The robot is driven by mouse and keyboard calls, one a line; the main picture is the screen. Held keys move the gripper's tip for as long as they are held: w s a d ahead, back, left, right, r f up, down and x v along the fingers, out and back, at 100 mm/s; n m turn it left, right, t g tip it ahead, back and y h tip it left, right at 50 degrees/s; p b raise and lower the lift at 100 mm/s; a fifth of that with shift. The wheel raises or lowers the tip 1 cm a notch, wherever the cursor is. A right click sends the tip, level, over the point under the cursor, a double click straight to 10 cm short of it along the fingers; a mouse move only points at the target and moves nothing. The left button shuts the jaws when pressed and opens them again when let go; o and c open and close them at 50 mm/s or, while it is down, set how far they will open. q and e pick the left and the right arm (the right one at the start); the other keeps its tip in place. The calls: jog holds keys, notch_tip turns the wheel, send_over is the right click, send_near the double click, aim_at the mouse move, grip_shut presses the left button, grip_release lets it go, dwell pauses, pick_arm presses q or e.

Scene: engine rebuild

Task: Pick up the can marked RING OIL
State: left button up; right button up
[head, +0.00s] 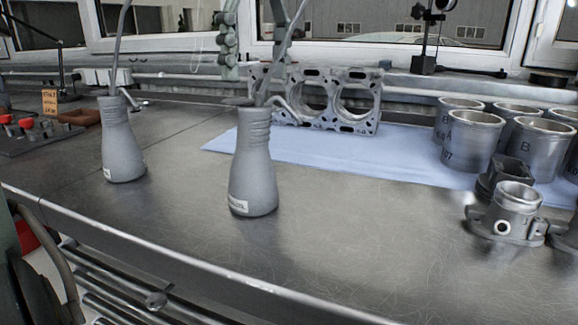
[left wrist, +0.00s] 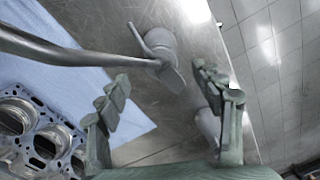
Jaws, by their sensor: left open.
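Two grey oil cans with long thin spouts stand upright on the metal bench in the head view: a left can (head: 122,143) and a middle can (head: 253,165). Each has a small white label too small to read, so I cannot tell which is marked RING OIL. My left gripper (head: 256,45) is open and empty, above the bench, its fingers beside the middle can's upper spout. In the left wrist view, its open fingers (left wrist: 162,92) have a can (left wrist: 161,42) beyond them, and a grey spout crosses from the left. My right gripper is not in view.
Behind the middle can, an engine block (head: 340,100) stands at the blue cloth (head: 300,150). Several metal cylinders (head: 472,138) and a small metal housing (head: 505,215) stand at right. A board with red knobs (head: 25,130) is at far left. The bench front is clear.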

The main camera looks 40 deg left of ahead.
aim_at(253, 100)
pick_arm(q)
jog(key=shift+w+f, duration=0.1)
jog(key=shift+f, duration=0.2)
jog(key=f, duration=0.7)
jog(key=shift+s+a+f+b, duration=0.1)
jog(key=shift+s+a+b, duration=0.25)
jog(key=shift+s, duration=0.05)
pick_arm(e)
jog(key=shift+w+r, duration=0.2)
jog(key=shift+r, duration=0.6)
pick_arm(q)
grip_shut()
